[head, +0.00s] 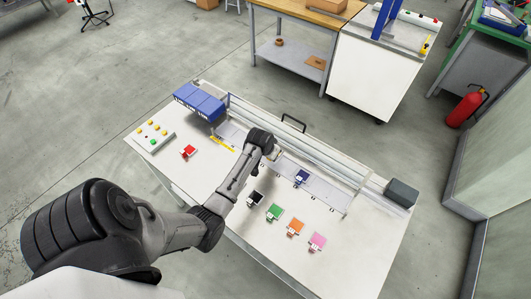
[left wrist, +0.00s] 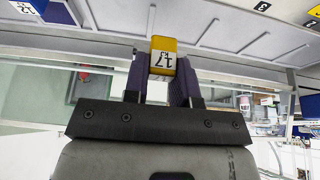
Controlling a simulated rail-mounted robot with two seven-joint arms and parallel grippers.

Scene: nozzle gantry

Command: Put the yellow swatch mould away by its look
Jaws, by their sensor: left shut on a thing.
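The yellow swatch mould (left wrist: 162,58) is held between the two purple fingers of my left gripper (left wrist: 163,82) in the left wrist view. A white label with dark marks, reading like 17, faces the camera. In the head view my left gripper (head: 268,150) is over the back middle of the white table, by the long pale rack (head: 318,188); the yellow mould is hidden there by the arm. A dark blue mould (head: 302,177) sits at the rack, to the right of the gripper. My right gripper is in neither view.
Black (head: 256,199), green (head: 274,212), orange (head: 296,228) and pink (head: 317,242) moulds stand in a row along the front. A red mould (head: 189,151) lies at left, near a button box (head: 149,137) and blue bins (head: 199,102). A rail (head: 290,136) runs along the back.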

